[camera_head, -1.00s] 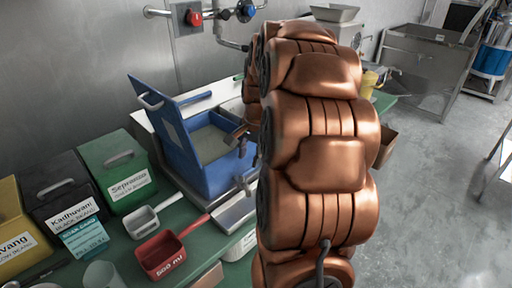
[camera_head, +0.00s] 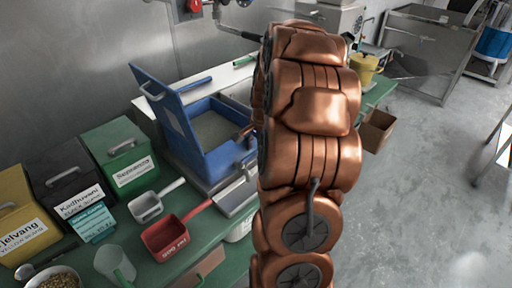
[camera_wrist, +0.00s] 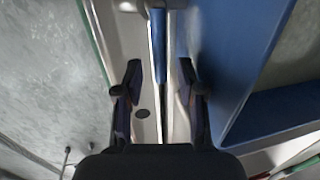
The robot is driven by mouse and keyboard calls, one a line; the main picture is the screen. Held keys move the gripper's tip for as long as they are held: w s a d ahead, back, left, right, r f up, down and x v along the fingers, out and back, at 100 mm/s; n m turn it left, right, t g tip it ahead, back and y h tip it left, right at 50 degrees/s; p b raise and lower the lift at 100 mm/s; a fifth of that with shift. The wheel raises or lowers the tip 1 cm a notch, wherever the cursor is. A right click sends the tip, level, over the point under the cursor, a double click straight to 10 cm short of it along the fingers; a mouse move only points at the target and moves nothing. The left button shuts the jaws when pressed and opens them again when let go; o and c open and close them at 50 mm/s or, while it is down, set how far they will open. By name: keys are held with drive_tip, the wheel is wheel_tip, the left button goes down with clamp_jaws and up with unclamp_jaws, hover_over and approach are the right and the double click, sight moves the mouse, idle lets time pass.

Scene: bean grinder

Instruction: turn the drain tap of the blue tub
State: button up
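The blue tub (camera_head: 215,163) stands on the green table with its lid raised at the left and grey contents inside. A small grey fitting, likely its drain tap (camera_head: 243,169), shows low at the tub's front right, partly hidden by my arm. In the head view my arm hides most of my gripper. In the wrist view my gripper (camera_wrist: 161,88) is open, its two dark fingers apart. A narrow blue strip and pale metal lie beyond the gap, and the blue tub wall (camera_wrist: 232,50) is just right of the fingers. I cannot tell whether the tap is between them.
A red scoop (camera_head: 166,239) and a white scoop (camera_head: 148,207) lie left of the tub. Green (camera_head: 122,160), black (camera_head: 65,190) and yellow (camera_head: 20,225) bins stand further left. A brown box (camera_head: 376,130) is right of my arm. The floor at right is open.

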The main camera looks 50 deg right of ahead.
clamp_jaws()
idle(0.3)
idle(0.4)
